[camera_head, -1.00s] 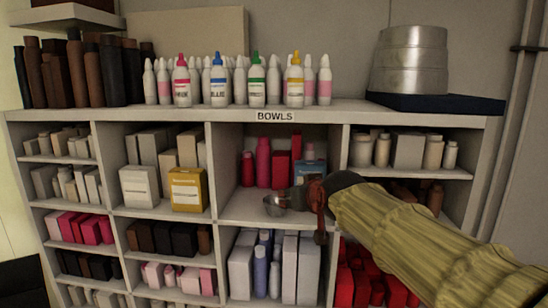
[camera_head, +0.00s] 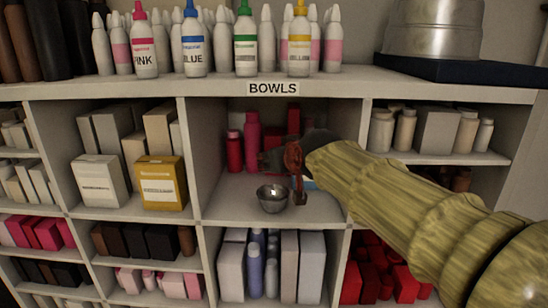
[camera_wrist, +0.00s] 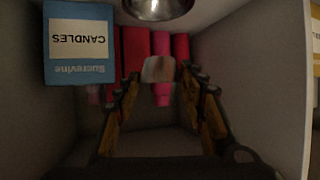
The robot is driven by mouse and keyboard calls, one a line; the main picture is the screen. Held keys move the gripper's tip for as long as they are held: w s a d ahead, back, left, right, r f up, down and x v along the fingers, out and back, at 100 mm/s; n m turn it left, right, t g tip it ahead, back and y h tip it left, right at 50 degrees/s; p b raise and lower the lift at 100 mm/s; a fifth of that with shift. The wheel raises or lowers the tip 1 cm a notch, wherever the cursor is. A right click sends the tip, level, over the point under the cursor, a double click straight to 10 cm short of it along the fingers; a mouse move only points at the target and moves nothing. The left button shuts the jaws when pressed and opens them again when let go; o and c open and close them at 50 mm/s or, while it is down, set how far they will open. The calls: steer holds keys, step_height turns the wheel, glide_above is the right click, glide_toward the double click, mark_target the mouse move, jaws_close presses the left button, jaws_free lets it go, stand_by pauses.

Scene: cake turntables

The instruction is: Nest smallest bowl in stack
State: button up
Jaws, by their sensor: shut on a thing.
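A shiny metal bowl (camera_head: 273,199) stands upright on the floor of the shelf compartment labelled BOWLS. Whether other bowls are nested inside it is too small to tell. It also shows at the top of the upside-down wrist view (camera_wrist: 158,8), cut by the edge. My gripper (camera_head: 268,161) reaches in from the right, above the bowl and apart from it. In the wrist view my gripper (camera_wrist: 160,72) has its fingers closed around a small pale grey-brown thing (camera_wrist: 158,68), which looks like the smallest bowl; its shape is blurred. In the head view the gripper hides it.
Red and pink bottles (camera_head: 252,142) stand at the compartment's back. A blue candles box (camera_wrist: 78,45) stands beside them. Side walls and the upper shelf board (camera_head: 225,84) enclose my gripper. Squeeze bottles (camera_head: 193,45) and a metal tin (camera_head: 437,30) stand on top.

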steer(key=shift+f+b, duration=1.5)
steer(key=shift+f, duration=1.85)
steer(key=shift+s, duration=0.1)
steer(key=o, duration=1.2)
